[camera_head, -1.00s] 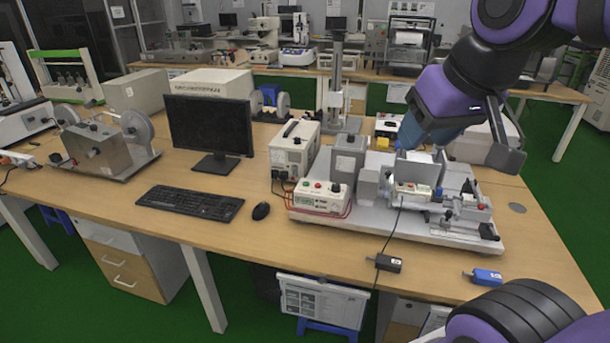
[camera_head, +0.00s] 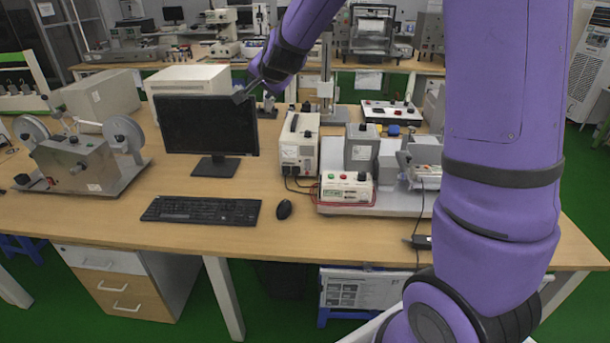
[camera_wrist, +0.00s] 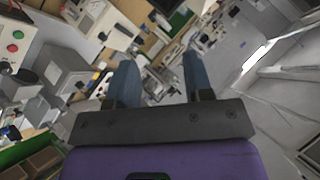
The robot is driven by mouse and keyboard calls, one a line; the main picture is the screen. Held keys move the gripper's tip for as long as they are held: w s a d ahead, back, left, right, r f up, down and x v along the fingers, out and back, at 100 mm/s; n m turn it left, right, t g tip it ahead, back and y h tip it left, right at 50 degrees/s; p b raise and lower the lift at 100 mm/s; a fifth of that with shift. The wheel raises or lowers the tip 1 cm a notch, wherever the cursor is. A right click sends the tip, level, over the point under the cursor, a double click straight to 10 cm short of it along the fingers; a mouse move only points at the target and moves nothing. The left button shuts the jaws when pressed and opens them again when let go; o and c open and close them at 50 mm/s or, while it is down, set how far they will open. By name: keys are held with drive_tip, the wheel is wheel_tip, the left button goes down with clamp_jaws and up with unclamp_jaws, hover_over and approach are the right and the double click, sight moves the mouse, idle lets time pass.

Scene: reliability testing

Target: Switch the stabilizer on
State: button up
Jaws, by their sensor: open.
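The cream box with a black carry handle on top (camera_head: 299,143), which I take to be the stabilizer, stands on the desk right of the monitor. Its front has a meter or panel and dark sockets low down with cables; the switch is too small to make out. My gripper (camera_head: 254,88) is raised in the air, above and left of this box in the picture, seen in front of the monitor's upper right corner. In the wrist view its two blue-grey fingers (camera_wrist: 160,80) are apart with nothing between them.
A low control box with red and green buttons (camera_head: 346,188) sits right of the cream box, on a rig plate. My arm hides much of the right side. The desk front is mostly clear.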

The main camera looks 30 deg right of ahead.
drive_tip(key=w+d+f+m+h, duration=0.3)
drive_tip(key=w+d+f+m, duration=0.15)
drive_tip(key=w+f, duration=0.6)
drive_tip(key=m+g+h, duration=0.2)
drive_tip(key=m+h, duration=0.7)
drive_tip(key=m, duration=0.2)
approach(306, 173)
drive_tip(key=shift+n, duration=0.25)
drive_tip(key=x, duration=0.9)
drive_tip(key=shift+w+d, duration=0.1)
drive_tip(key=shift+d, duration=0.05)
